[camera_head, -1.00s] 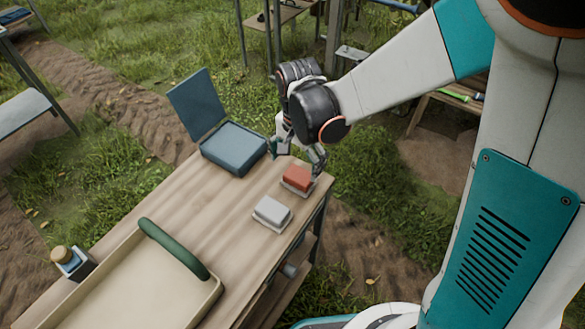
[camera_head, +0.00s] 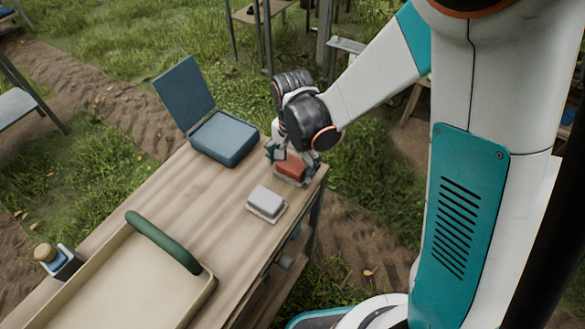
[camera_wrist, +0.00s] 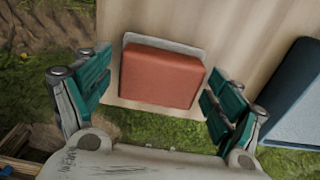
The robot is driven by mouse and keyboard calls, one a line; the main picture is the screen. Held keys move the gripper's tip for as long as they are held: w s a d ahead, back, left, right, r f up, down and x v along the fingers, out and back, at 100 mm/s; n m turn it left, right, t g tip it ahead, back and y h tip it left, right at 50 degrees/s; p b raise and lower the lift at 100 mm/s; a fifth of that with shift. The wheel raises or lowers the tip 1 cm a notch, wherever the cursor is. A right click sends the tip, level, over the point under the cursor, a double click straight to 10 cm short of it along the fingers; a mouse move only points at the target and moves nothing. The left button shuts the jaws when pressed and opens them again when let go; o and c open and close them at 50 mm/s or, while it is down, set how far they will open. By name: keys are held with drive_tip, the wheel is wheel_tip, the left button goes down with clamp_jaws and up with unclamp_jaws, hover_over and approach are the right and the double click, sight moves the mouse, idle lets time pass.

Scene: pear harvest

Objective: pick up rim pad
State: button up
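The rim pad is not labelled; a red-orange block (camera_head: 291,167) sits on a light grey base near the far right corner of the wooden table. It also shows in the wrist view (camera_wrist: 161,75). My gripper (camera_wrist: 155,88) is open, with its teal fingers on either side of the red block and a gap between each finger and the block. In the head view my gripper (camera_head: 292,160) is low over the block and partly hidden by my wrist. A pale grey block (camera_head: 266,202) on a similar base lies nearer on the table.
An open blue case (camera_head: 226,138) stands at the table's far left edge, lid raised. A cream tray (camera_head: 209,286) with a green handle (camera_head: 163,242) fills the near end. Bare wood (camera_head: 190,195) lies between.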

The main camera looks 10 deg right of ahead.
sight(292, 163)
drive_tip(key=c, duration=0.8)
wheel_tip(292, 163, up, 20)
drive_tip(key=p, duration=1.3)
drive_tip(key=shift+p, duration=0.4)
drive_tip(key=shift+o, duration=1.2)
drive_tip(key=shift+c, duration=0.2)
